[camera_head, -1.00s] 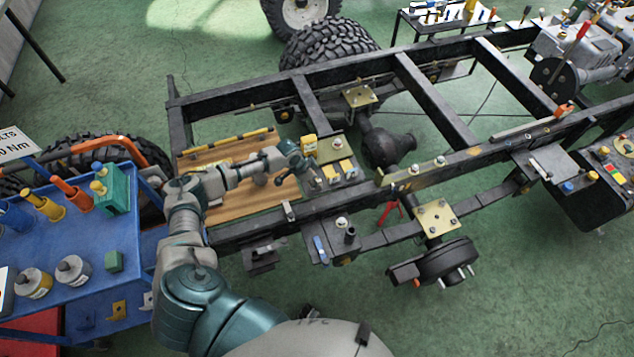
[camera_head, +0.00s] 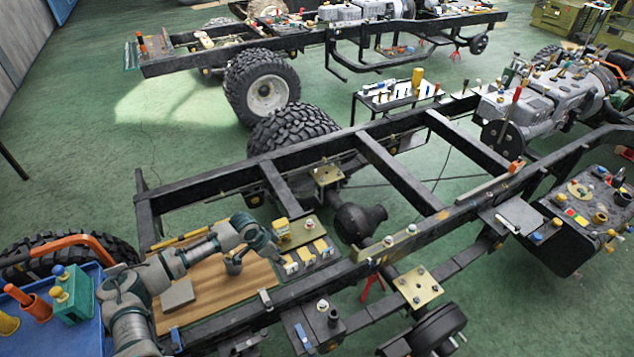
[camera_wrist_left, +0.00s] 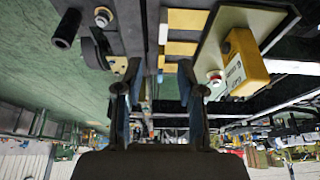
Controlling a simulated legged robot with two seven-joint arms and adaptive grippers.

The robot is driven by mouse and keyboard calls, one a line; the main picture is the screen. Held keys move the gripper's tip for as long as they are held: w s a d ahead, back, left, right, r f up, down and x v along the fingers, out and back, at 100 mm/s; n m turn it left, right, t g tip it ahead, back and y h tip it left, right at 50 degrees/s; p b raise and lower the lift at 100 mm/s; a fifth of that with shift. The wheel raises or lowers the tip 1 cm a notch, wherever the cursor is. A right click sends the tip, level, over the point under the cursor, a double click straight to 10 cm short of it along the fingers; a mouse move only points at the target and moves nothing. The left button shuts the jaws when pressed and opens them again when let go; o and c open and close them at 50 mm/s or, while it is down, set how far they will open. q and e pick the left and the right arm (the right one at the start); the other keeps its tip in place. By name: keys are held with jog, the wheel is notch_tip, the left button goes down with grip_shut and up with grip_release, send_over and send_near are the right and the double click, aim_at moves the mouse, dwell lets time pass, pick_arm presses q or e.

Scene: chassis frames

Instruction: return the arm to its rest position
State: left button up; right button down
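My left arm comes in from the lower left of the head view and reaches over the wooden board (camera_head: 235,289) on the black chassis frame (camera_head: 225,182). My left gripper (camera_head: 279,259) is beside the yellow box (camera_head: 282,228) and the small yellow-and-white blocks (camera_head: 308,253). Its fingertips are small and partly hidden there. In the left wrist view the two fingers (camera_wrist_left: 160,82) stand apart with a gap between them, and I see nothing held. The yellow box also shows there (camera_wrist_left: 243,63), to the right of the fingers and apart from them. My right gripper is not in view.
A blue cart (camera_head: 97,330) with orange and green parts is at the lower left. A grey block (camera_head: 178,295) lies on the board beside my forearm. A small black table (camera_head: 398,101) and a second chassis (camera_head: 300,37) stand farther back. Green floor (camera_head: 90,180) is clear at the left.

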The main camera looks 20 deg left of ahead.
pick_arm(q)
jog(key=s+d+f, duration=0.4)
jog(key=s+d, duration=0.6)
jog(key=d, duration=0.1)
jog(key=s+d+f, duration=0.4)
jog(key=s+d, duration=0.5)
jog(key=d, duration=0.1)
jog(key=s+a+n+y, duration=0.3)
jog(key=s+a+n, duration=0.4)
jog(key=s, duration=0.4)
notch_tip(320, 180, down, 23)
jog(key=m+g, duration=0.1)
jog(key=s+a+f+g, duration=0.1)
jog(key=s+a+f, duration=0.1)
jog(key=s+f, duration=1.3)
notch_tip(320, 180, down, 2)
jog(key=shift+s+a+f, duration=0.1)
jog(key=shift+s+a, duration=0.05)
jog(key=shift+a, duration=0.2)
